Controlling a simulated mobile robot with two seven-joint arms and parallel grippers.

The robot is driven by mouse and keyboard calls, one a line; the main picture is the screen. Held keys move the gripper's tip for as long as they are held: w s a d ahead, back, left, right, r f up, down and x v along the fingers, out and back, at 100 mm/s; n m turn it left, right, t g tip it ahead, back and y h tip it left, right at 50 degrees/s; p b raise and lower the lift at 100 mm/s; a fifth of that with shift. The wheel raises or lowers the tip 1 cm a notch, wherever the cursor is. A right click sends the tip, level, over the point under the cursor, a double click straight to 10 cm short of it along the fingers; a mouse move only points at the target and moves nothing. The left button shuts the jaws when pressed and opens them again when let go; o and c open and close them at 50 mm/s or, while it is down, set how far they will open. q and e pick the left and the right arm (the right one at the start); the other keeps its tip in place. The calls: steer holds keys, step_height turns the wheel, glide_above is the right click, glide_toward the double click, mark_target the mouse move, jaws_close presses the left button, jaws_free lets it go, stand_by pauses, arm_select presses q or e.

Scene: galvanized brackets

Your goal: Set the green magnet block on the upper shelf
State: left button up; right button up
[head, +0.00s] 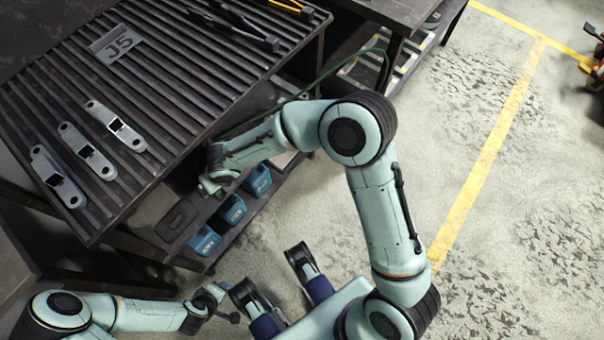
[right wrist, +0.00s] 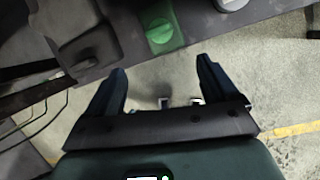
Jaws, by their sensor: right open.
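The green magnet block (right wrist: 160,30) shows in the right wrist view, on a dark surface close to its edge. It has a raised rounded top. My right gripper (right wrist: 160,85) is open and empty, its fingertips short of the block and pointing towards it. In the head view my right gripper (head: 207,186) is at the side of the bench, low beside the shelf (head: 185,247) under the slatted top, and partly hidden. I cannot tell which surface is the upper shelf. My left gripper (head: 225,307) is at the bottom, away from the bench; its jaws are unclear.
The slatted bench top (head: 165,85) carries several metal brackets (head: 86,151), a J5 plate (head: 116,43) and dark tools (head: 235,25). Blue bins (head: 232,208) stand along the shelf below, near my right gripper. The floor (head: 310,210) to the right is open.

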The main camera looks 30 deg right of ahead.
steer(key=s+d+f+m+g+y, duration=0.1)
steer(key=s+d+f+m+y, duration=0.1)
steer(key=s+f+m, duration=0.6)
steer(key=s+d+f+m+g+y, duration=0.1)
steer(key=s+d+f+m, duration=0.1)
steer(key=f+m, duration=0.65)
steer(key=s+d+f+m+h, duration=0.1)
steer(key=s+d+m, duration=0.4)
steer(key=m, duration=0.7)
steer(key=s+d+f+m+t+h, duration=0.1)
steer(key=s+d+f+m, duration=0.3)
steer(key=m, duration=0.9)
steer(key=shift+s+d+f+h, duration=0.3)
steer(key=shift+s+d, duration=0.6)
steer(key=shift+d, duration=0.05)
steer(key=shift+m, duration=0.25)
